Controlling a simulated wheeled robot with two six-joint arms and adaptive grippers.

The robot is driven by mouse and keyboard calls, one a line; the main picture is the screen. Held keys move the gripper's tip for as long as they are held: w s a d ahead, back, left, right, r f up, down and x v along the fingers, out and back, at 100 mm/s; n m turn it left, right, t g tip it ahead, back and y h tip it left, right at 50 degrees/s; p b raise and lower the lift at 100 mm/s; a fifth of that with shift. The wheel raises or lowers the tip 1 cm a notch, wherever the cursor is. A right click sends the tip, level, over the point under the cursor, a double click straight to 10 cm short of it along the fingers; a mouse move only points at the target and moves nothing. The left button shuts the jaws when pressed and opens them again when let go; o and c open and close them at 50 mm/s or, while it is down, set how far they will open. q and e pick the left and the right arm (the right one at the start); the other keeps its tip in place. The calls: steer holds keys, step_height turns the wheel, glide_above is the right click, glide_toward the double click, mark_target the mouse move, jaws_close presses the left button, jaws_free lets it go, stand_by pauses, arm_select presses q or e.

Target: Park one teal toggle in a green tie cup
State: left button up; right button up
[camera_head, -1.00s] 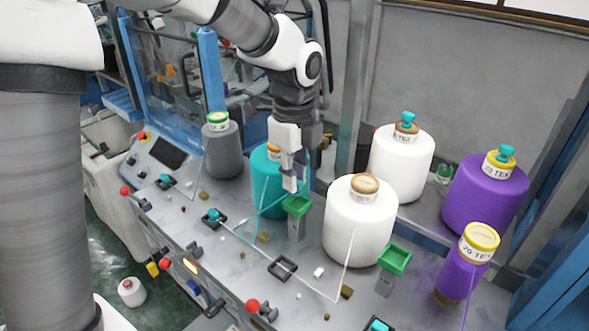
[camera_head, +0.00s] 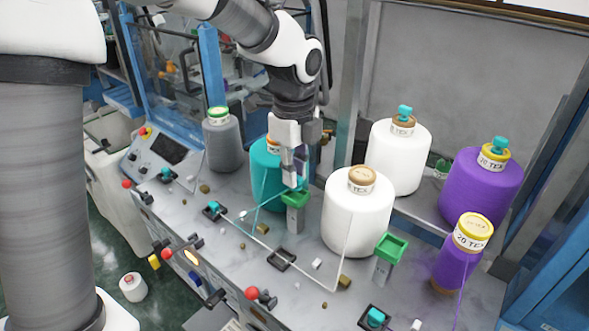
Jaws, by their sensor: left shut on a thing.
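My left gripper (camera_head: 289,180) points down just above the near-middle green tie cup (camera_head: 295,198), beside the teal yarn cone (camera_head: 259,180). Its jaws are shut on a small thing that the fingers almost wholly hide. A second green tie cup (camera_head: 391,247) stands to the right and looks empty. Teal toggles sit in black square holders: one at the left (camera_head: 166,174), one left of the middle (camera_head: 212,208) and one at the front (camera_head: 375,317). Another black holder (camera_head: 282,259) is empty. My right gripper is not in view.
White cones (camera_head: 357,222) (camera_head: 397,158), purple cones (camera_head: 480,188) (camera_head: 461,262) and a grey cone (camera_head: 223,145) crowd the ledge. Some carry teal toggles on top. Thin yarn lines cross near the cups. Red knobs (camera_head: 252,293) line the front edge.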

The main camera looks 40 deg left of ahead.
arm_select(q)
steer(key=shift+w+a+f, duration=0.1)
steer(key=shift+w+f, duration=0.05)
steer(key=shift+f, duration=0.6)
steer(key=shift+f+b, duration=0.35)
steer(key=o, duration=0.8)
steer(key=shift+c, duration=0.2)
steer(key=shift+r, duration=0.15)
step_height(320, 180, up, 12)
